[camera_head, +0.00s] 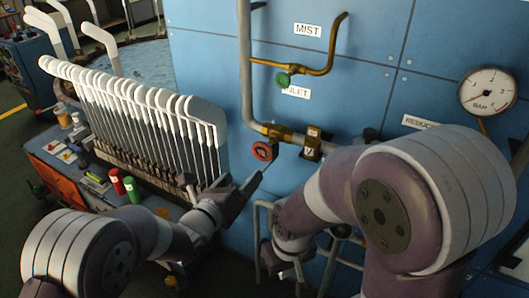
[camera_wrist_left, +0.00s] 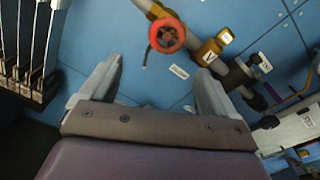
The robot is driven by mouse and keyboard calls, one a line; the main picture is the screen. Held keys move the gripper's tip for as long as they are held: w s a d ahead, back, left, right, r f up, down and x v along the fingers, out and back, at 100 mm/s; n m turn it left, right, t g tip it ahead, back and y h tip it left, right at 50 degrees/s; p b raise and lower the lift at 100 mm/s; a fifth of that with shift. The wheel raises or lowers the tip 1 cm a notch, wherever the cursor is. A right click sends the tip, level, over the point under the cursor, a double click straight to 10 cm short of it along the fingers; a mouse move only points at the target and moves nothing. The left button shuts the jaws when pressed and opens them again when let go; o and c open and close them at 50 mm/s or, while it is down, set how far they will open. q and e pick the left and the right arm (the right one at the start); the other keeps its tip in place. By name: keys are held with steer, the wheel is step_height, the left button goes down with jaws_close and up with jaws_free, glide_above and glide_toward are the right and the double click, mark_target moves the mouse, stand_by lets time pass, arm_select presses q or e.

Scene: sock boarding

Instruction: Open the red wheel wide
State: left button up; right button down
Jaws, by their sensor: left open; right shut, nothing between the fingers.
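The red wheel (camera_head: 265,151) is a small round handwheel on a brass valve at the lower end of a grey pipe in front of the blue panel. My left gripper (camera_head: 243,180) is open and empty, just below and left of the wheel. In the left wrist view the red wheel (camera_wrist_left: 166,37) lies ahead of and between the open fingers, apart from them. My right gripper (camera_head: 298,270) is low in the middle of the head view, shut and empty, below the wheel and partly hard to make out.
A brass fitting (camera_head: 311,148) sits right of the wheel. A green wheel (camera_head: 283,79) is on the brass pipe above. A pressure gauge (camera_head: 487,91) is at the right. A row of white sock boards (camera_head: 150,110) stands left of my left gripper. Grey rails (camera_head: 257,235) are below.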

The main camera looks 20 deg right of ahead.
mark_target(261, 152)
arm_select(q)
steer(key=w+d+m, duration=0.1)
steer(key=w+d, duration=0.1)
steer(key=d, duration=0.1)
steer(key=w+d+m+p, duration=0.1)
steer(key=w+d, duration=0.2)
steer(key=w+d+r+m, duration=0.1)
steer(key=w+d, duration=0.2)
steer(key=shift+d+r+h+p, duration=0.1)
steer(key=shift+d+h+p, duration=0.2)
steer(key=shift+d, duration=0.1)
steer(key=c, duration=1)
